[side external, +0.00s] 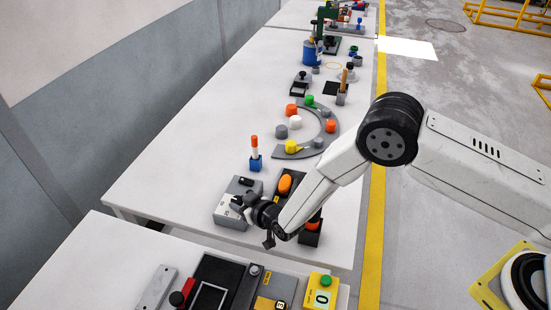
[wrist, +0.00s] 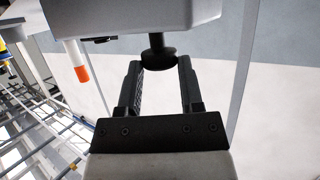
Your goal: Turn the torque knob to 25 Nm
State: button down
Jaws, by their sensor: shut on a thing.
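A black knob (wrist: 157,56) with a short stem sticks out from a grey box (wrist: 130,18) in the wrist view. My gripper (wrist: 160,66) has one finger on each side of the knob and is shut on it. In the side external view my gripper (side external: 242,203) is at the face of the grey box (side external: 228,215) on the table. There the gripper largely hides the knob. No torque scale or number can be read in either view.
An orange-and-white stick (side external: 254,147) stands in a blue holder behind the box. A dark panel with an orange oval (side external: 285,184) is close on the right. A curved grey tray (side external: 325,143) with coloured pieces lies farther back. A second table (side external: 95,268) is in front.

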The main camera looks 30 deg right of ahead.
dwell(0.4)
jog(key=shift+c, duration=1.2)
grip_release()
jog(key=shift+s+d, duration=0.1)
jog(key=shift+s, duration=0.05)
jog(key=v, duration=0.7)
jog(key=shift+s+d, duration=0.15)
jog(key=shift+d, duration=0.05)
jog(key=shift+r, duration=0.15)
